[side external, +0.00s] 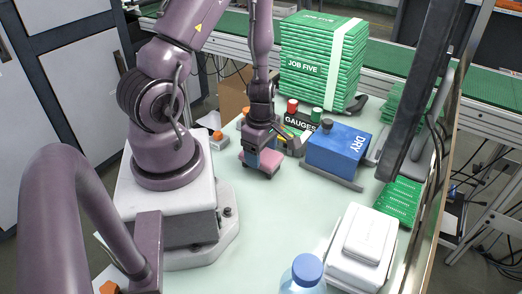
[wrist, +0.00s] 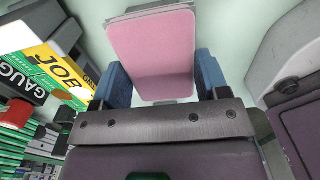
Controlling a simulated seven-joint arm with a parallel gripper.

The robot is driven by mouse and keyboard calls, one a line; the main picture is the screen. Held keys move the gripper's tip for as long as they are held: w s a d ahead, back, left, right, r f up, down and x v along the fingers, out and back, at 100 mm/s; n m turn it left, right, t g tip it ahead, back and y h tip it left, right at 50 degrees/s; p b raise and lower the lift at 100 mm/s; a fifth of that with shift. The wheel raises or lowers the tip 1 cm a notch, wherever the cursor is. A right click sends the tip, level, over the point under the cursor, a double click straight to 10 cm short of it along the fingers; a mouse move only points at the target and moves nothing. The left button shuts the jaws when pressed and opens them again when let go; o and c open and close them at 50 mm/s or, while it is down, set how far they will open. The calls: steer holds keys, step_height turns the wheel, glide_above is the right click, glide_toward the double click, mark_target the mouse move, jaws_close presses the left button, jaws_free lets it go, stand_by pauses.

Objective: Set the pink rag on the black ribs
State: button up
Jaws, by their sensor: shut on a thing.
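The pink rag (side external: 266,161) is a flat, rounded rectangle low over the pale green board, left of the blue DRY box. It also shows in the wrist view (wrist: 152,42), at the top middle. My gripper (side external: 262,150) points down over it, with its blue fingers on either side, shut on the rag. Grey edging shows around the rag's far and near ends in the wrist view, and small dark parts show under it in the side view. I cannot tell whether these are the black ribs, or whether the rag touches them.
The blue DRY box (side external: 338,147) stands right of my gripper on dark rails. The GAUGES holder (side external: 299,124) is close behind. Stacked green JOB FIVE packs (side external: 315,65) stand at the back. A white box (side external: 363,245) and blue-capped bottle (side external: 305,272) are in front. The middle board is clear.

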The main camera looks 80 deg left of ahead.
steer(key=shift+f, duration=0.15)
steer(key=o, duration=0.8)
steer(key=shift+o, duration=0.2)
step_height(320, 180, up, 12)
steer(key=d+r+m+t, duration=0.2)
steer(key=d+r+m, duration=0.4)
steer(key=r+m, duration=0.4)
steer(key=d+r+m+t, duration=0.3)
steer(key=d+r+m, duration=0.4)
steer(key=m, duration=1)
step_height(320, 180, up, 3)
steer(key=shift+d+r+t, duration=0.1)
steer(key=shift+d+t, duration=0.15)
steer(key=shift+t, duration=0.05)
steer(key=shift+s, duration=0.1)
